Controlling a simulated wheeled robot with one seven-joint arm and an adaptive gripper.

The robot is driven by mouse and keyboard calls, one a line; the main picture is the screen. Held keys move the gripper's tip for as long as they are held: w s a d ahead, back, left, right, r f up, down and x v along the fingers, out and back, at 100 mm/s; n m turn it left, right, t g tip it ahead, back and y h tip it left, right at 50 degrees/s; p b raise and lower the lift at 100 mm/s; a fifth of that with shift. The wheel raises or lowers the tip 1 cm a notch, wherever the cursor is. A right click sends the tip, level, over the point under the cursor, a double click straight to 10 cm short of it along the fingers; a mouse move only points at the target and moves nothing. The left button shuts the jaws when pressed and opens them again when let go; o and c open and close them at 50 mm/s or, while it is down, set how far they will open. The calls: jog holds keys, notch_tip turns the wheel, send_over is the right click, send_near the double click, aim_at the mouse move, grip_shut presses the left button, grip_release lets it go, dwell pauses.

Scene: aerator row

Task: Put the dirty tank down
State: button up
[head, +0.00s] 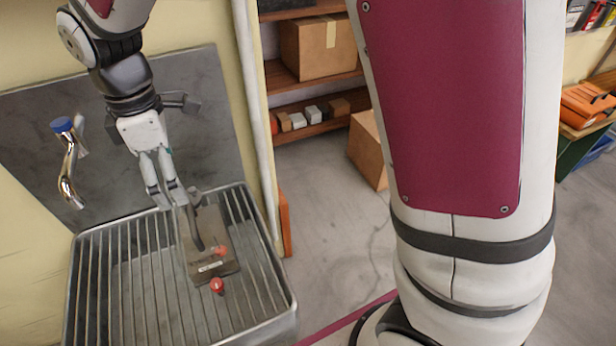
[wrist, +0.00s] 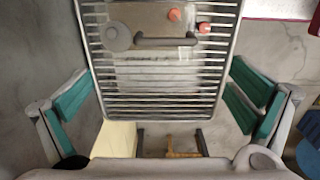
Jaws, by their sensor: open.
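The dirty tank (head: 196,262) is a flat, grey-brown, murky box with a dark handle, a pale label and red fittings. It rests on the slatted metal sink rack (head: 145,300). In the wrist view the tank (wrist: 150,18) shows at the top middle on the rack, with its dark bar handle and a round grey cap. My gripper (head: 168,198) is open just above and behind the tank's handle in the head view. In the wrist view its teal-padded fingers (wrist: 158,88) are spread wide with nothing between them. The tank's far end is partly hidden by the fingers.
A chrome tap (head: 70,175) with a blue top is on the grey wall panel left of my gripper. A pale pipe (head: 254,110) runs up the right of the sink. Shelves with cardboard boxes (head: 318,48) stand behind; the floor between is mostly clear.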

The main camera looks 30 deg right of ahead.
jog(key=s+d+r+m+t, duration=0.1)
jog(key=s+d+r+m, duration=0.35)
jog(key=d, duration=0.25)
jog(key=s+d+r+m, duration=0.3)
jog(key=s+d+r, duration=0.15)
jog(key=d, duration=0.25)
jog(key=s+d+m, duration=0.4)
jog(key=s+m, duration=0.1)
jog(key=s, duration=0.3)
jog(key=s+d+m, duration=0.4)
jog(key=s+m, duration=0.1)
jog(key=s, duration=0.4)
jog(key=shift+s+d+f, duration=0.15)
jog(key=shift+s+f, duration=0.05)
jog(key=shift+f, duration=0.15)
notch_tip(320, 180, up, 15)
jog(key=t+p, duration=0.3)
jog(key=p, duration=1)
jog(key=shift+w, duration=0.1)
